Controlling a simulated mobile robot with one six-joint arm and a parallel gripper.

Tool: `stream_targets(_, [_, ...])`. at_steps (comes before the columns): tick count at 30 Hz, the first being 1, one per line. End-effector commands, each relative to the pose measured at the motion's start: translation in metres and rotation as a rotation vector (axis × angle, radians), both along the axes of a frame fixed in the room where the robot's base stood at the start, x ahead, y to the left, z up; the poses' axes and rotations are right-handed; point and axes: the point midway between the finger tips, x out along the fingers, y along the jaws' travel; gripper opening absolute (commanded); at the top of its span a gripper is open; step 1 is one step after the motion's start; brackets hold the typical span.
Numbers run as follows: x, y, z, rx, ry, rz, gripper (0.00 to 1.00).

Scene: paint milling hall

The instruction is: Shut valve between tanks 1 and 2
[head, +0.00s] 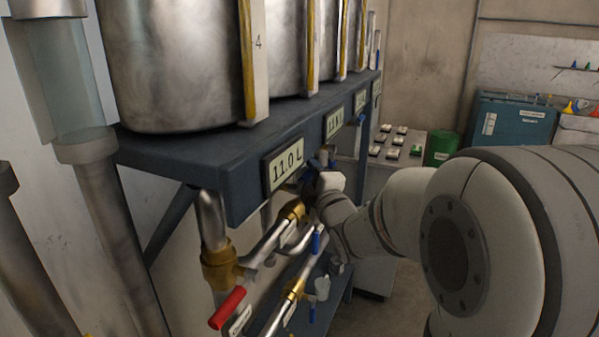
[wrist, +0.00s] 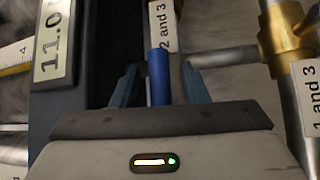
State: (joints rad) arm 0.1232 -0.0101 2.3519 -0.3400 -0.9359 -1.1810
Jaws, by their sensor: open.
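In the wrist view my gripper (wrist: 159,68) is open, with one finger on each side of a blue valve handle (wrist: 159,78). Whether the fingers touch it I cannot tell. A white label reading "2 and 3" (wrist: 166,28) lies just beyond the handle's end. A second label reading "1 and 3" (wrist: 312,95) is on a pipe at the right. No label for tanks 1 and 2 is readable. In the head view my gripper (head: 312,184) is partly hidden among the pipes under the tank shelf.
Steel tanks (head: 175,65) stand on a dark blue shelf (head: 215,160) with volume plates such as "11.0 L" (head: 285,165). Brass fittings (head: 220,268) and pipes crowd below it. A green bin (head: 441,148) and blue cabinet (head: 510,122) stand behind.

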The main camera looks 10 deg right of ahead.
Motion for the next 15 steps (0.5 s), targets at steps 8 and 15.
stream_targets(8, [0.0028,0.0002,-0.0003,0.001,0.001,-0.001,0.41])
stream_targets(15, [0.0026,-0.0002,-0.0002,0.0,0.0,-0.001,0.23])
